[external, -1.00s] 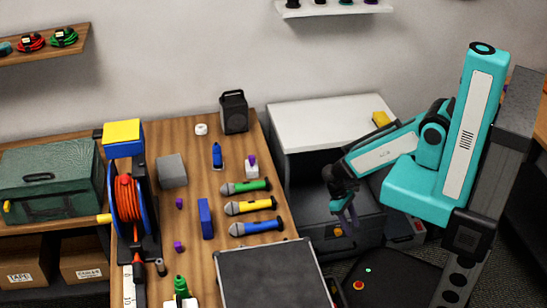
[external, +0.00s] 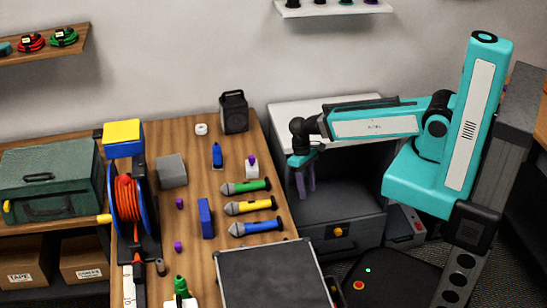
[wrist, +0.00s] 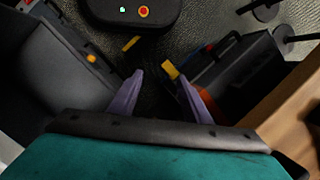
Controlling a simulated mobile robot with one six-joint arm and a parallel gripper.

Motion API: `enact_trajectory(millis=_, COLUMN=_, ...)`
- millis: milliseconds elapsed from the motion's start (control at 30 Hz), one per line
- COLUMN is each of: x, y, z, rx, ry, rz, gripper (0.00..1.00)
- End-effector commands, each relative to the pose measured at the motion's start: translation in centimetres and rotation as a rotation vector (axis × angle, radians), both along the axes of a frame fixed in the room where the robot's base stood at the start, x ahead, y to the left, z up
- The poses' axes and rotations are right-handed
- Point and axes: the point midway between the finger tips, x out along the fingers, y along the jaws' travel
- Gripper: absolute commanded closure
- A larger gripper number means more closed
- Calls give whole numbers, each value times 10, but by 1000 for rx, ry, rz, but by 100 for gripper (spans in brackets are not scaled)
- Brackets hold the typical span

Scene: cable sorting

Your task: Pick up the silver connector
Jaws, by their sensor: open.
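I cannot make out a silver connector in either view. My gripper (external: 306,190) hangs fingers down, just right of the wooden table, in front of the dark cabinet. Its two purple fingers are apart with nothing between them. The wrist view shows the open fingers (wrist: 160,77) above the floor. On the wooden table (external: 190,222) lie small purple pieces (external: 179,203), a blue bottle-like item (external: 217,156) and a white piece with a purple top (external: 251,167). These are too small to identify surely.
Green, yellow and blue microphones (external: 250,206) lie near the table's right edge, above a grey flat case (external: 265,275). A cable reel (external: 128,200) stands at left. A black speaker (external: 233,112) stands at the back. The white-topped cabinet (external: 290,110) is behind my arm.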

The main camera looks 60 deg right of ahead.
Motion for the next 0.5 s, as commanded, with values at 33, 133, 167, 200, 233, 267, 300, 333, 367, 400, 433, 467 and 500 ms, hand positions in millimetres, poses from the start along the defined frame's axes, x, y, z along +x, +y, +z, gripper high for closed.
enact_trajectory(millis=33, x=9, y=6, z=16, rx=7, ry=-16, rz=-1, gripper=56)
enact_trajectory(millis=133, x=22, y=16, z=40, rx=22, ry=-36, rz=-6, gripper=56)
enact_trajectory(millis=167, x=26, y=19, z=47, rx=28, ry=-41, rz=-8, gripper=56)
enact_trajectory(millis=200, x=31, y=23, z=56, rx=33, ry=-50, rz=-11, gripper=56)
enact_trajectory(millis=233, x=34, y=26, z=63, rx=37, ry=-55, rz=-12, gripper=56)
enact_trajectory(millis=267, x=37, y=29, z=70, rx=42, ry=-61, rz=-12, gripper=56)
enact_trajectory(millis=300, x=41, y=32, z=79, rx=47, ry=-67, rz=-14, gripper=56)
enact_trajectory(millis=333, x=44, y=36, z=86, rx=53, ry=-73, rz=-16, gripper=56)
enact_trajectory(millis=367, x=47, y=39, z=92, rx=58, ry=-80, rz=-18, gripper=56)
enact_trajectory(millis=400, x=51, y=43, z=100, rx=66, ry=-87, rz=-23, gripper=56)
enact_trajectory(millis=433, x=55, y=46, z=107, rx=71, ry=-94, rz=-27, gripper=56)
enact_trajectory(millis=467, x=58, y=50, z=112, rx=77, ry=-101, rz=-33, gripper=56)
enact_trajectory(millis=500, x=63, y=55, z=120, rx=86, ry=-110, rz=-43, gripper=56)
